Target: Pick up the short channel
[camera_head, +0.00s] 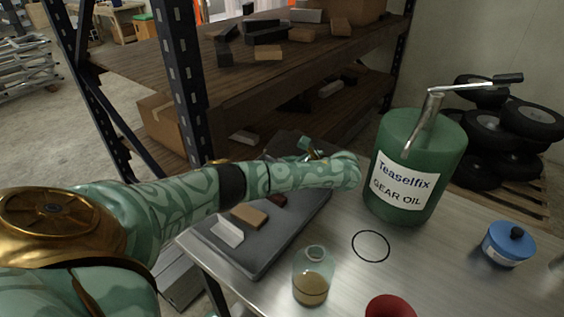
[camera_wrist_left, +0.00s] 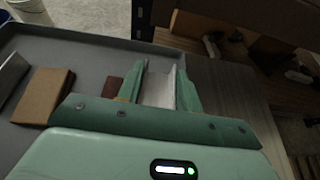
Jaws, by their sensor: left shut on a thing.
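The short channel (camera_wrist_left: 160,88) is a pale silver piece with raised sides, seen between the fingers in the left wrist view. My left gripper (camera_wrist_left: 162,84) is shut on it, one green finger on each side. In the head view my left gripper (camera_head: 312,150) is over the far end of the grey tray (camera_head: 262,262), mostly hidden behind my forearm, and the channel cannot be made out there. Whether the channel still touches the tray is unclear. My right gripper is in neither view.
The tray also holds a pale angled piece (camera_head: 228,232), a tan block (camera_head: 249,215) and a dark red block (camera_head: 277,200). A green gear oil can (camera_head: 415,150), a small bottle (camera_head: 312,280) and a blue container (camera_head: 508,245) stand right. A shelf (camera_head: 240,80) rises behind.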

